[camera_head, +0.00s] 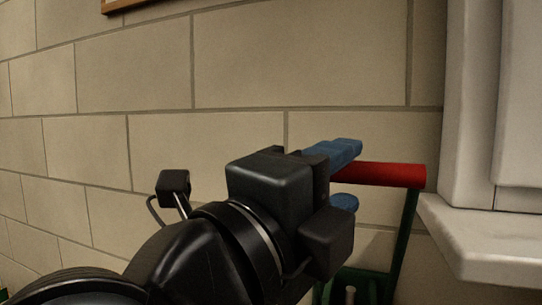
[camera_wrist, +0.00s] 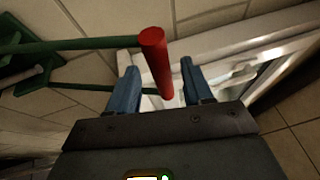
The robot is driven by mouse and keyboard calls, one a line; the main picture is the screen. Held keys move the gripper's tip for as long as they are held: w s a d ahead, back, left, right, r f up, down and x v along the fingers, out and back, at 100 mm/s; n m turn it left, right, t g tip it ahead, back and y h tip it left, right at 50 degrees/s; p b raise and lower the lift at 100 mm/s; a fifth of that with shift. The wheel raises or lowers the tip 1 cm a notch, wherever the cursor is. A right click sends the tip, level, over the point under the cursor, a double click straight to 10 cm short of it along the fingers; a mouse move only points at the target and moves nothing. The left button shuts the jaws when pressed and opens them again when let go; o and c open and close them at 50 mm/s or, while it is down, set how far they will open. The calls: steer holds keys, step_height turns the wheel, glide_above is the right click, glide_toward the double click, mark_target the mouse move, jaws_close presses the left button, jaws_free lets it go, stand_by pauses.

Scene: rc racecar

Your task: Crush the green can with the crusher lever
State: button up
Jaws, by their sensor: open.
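The crusher lever has a red cylindrical handle (camera_head: 388,174) on green bars (camera_head: 406,235). My gripper (camera_head: 357,173) is open, with one blue finger above the handle and one below it in the head view. In the wrist view, the red handle (camera_wrist: 158,62) lies between the two blue fingers of my gripper (camera_wrist: 158,68), with a gap visible on each side. The green crusher body (camera_head: 362,284) shows partly at the bottom of the head view, behind my wrist. I cannot make out the green can in either view.
A beige block wall (camera_head: 240,60) stands behind the lever. A white ledge (camera_head: 480,235) and frame stand close to the right of the handle. A wooden-framed item (camera_head: 125,5) hangs at the upper left.

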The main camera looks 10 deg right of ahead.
mark_target(358, 166)
steer(key=shift+p+x, duration=0.45)
steer(key=shift+x, duration=1.9)
jaws_close()
